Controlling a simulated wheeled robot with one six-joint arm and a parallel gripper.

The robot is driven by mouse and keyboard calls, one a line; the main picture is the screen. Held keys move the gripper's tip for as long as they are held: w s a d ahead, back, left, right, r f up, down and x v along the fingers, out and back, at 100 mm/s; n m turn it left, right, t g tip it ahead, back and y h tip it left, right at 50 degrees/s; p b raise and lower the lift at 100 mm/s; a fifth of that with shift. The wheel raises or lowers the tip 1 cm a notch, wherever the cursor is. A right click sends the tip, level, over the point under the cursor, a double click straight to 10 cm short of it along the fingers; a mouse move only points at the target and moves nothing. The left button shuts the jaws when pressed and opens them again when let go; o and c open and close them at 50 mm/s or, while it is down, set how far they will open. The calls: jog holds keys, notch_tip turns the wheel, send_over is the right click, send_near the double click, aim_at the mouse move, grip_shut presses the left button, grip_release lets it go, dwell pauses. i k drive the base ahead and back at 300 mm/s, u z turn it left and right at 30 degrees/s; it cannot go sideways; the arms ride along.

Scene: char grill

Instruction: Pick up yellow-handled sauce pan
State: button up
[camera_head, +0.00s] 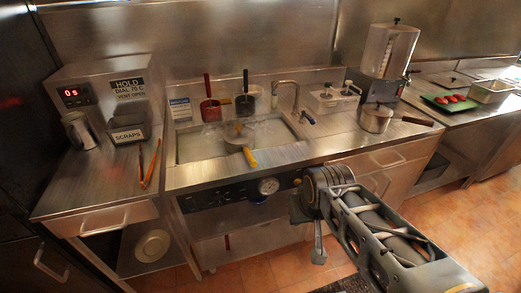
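The yellow-handled sauce pan (236,131) sits in the shallow sink basin of the middle counter. Its yellow handle (250,157) points toward the front edge of the counter. My gripper (300,203) is at the end of my arm, in front of the counter and to the right of the pan, apart from it. Its fingers are dark and small in this view, so I cannot tell whether they are open or shut.
A red-handled pan (210,110) and a black-handled pan (245,104) stand behind the yellow-handled one. A faucet (286,84) rises behind the basin. Another saucepan (375,118) is at the right. A scraps container (128,134) and red tongs (151,165) are left.

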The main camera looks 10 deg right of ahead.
aim_at(232, 149)
jog(key=z, duration=0.7)
jog(key=i, duration=1.05)
jog(key=u, duration=3.4)
